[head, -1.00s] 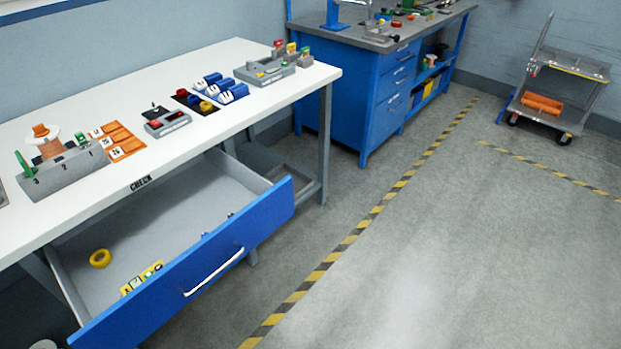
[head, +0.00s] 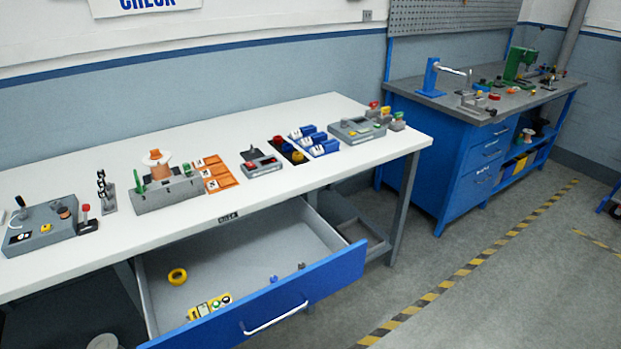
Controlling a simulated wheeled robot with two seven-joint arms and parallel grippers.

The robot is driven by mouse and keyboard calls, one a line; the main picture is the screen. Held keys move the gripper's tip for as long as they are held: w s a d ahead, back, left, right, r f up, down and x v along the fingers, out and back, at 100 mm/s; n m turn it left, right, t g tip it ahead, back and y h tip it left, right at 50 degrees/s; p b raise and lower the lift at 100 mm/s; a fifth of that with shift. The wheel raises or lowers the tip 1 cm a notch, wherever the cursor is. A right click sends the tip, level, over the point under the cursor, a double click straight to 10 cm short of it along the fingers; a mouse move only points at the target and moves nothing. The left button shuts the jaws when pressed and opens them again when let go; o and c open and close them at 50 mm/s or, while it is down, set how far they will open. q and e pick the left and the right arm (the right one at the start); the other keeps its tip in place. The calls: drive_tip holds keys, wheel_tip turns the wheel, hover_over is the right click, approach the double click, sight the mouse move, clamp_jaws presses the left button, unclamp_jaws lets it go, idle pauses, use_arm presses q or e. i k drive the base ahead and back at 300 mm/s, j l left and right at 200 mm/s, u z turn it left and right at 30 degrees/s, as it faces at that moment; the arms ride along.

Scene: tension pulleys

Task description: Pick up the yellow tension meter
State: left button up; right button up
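A yellow device with small round parts and a dark patch (head: 210,306), which looks like the yellow tension meter, lies in the open drawer (head: 240,265) near its front panel. Neither of my grippers shows in the head view.
The drawer hangs open below a white table (head: 90,170) that carries a grey spool block (head: 165,192), orange cards (head: 214,173) and a grey box (head: 357,128). Small bits lie at the drawer's right. A blue workbench (head: 450,150) stands at the right, with free floor in front.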

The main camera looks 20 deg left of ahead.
sight(207, 308)
drive_tip(key=u, duration=1.05)
drive_tip(key=i+j, duration=0.25)
drive_tip(key=j+z, duration=0.1)
drive_tip(key=z, duration=0.3)
drive_tip(key=j+z, duration=0.3)
drive_tip(key=z, duration=0.15)
drive_tip(key=k+j+z, duration=0.15)
drive_tip(key=j+z, duration=0.25)
drive_tip(key=k+j+z, duration=0.1)
drive_tip(key=z, duration=0.35)
drive_tip(key=k+j, duration=0.3)
drive_tip(key=j, duration=0.15)
drive_tip(key=i, duration=0.5)
